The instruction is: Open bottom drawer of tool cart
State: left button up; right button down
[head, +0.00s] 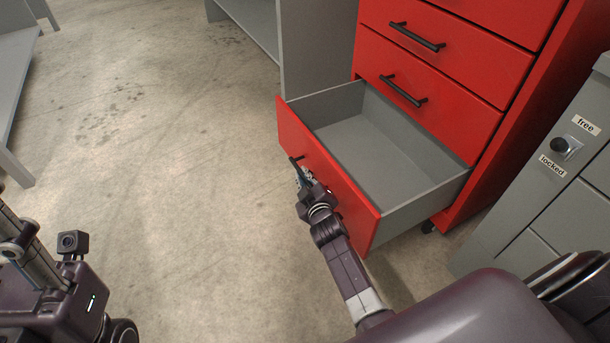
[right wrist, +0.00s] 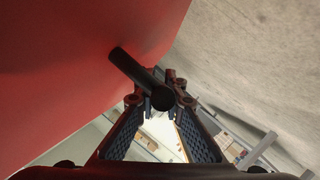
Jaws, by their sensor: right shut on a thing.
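The red tool cart (head: 452,80) stands at the upper right. Its bottom drawer (head: 377,141) is pulled well out, and its grey inside is empty. My right gripper (head: 301,172) is at the drawer's red front and is shut on the black bar handle (head: 296,160), which it partly hides. In the right wrist view the dark handle (right wrist: 138,76) lies between the fingers (right wrist: 158,104), against the red drawer front (right wrist: 75,60). My left gripper is not in view; only part of my left arm shows at the lower left.
A grey cabinet (head: 552,210) with a knob (head: 559,146) and "free" and "locked" labels stands at the right. Grey shelving (head: 318,50) stands behind the cart. The upper drawers look closed. The concrete floor (head: 170,190) left of the drawer is clear.

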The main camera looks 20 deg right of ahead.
jog(key=c, duration=2.3)
grip_release()
jog(key=shift+f, duration=0.1)
jog(key=shift+s, duration=0.1)
jog(key=v, duration=1.2)
